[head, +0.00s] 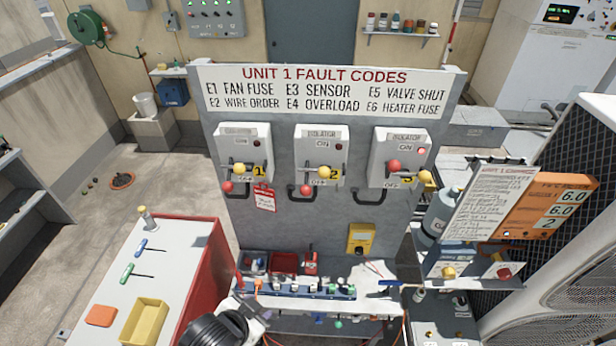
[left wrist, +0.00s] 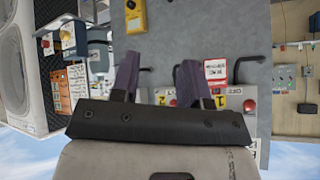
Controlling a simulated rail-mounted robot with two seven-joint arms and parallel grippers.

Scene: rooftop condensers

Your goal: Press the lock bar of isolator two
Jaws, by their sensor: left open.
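Isolator two (head: 322,152) is the middle pale box on the grey board. It has a yellow ball knob (head: 323,170) beside a yellow 2 label, and a red ball knob (head: 306,190) lower left. I cannot tell a separate lock bar apart from the handles. In the upside-down left wrist view, my left gripper (left wrist: 160,62) is open and empty, with two dark purple fingers. The 2 label (left wrist: 163,99) shows between the fingers, beyond them; the rest of isolator two is partly hidden by the gripper body. I cannot tell the distance. My right gripper is not in view.
Isolator one (head: 243,150), with a red tag (head: 264,198) below, stands left; isolator three (head: 400,150) stands right, its lamp brighter red. A cluttered workbench (head: 275,303) lies below.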

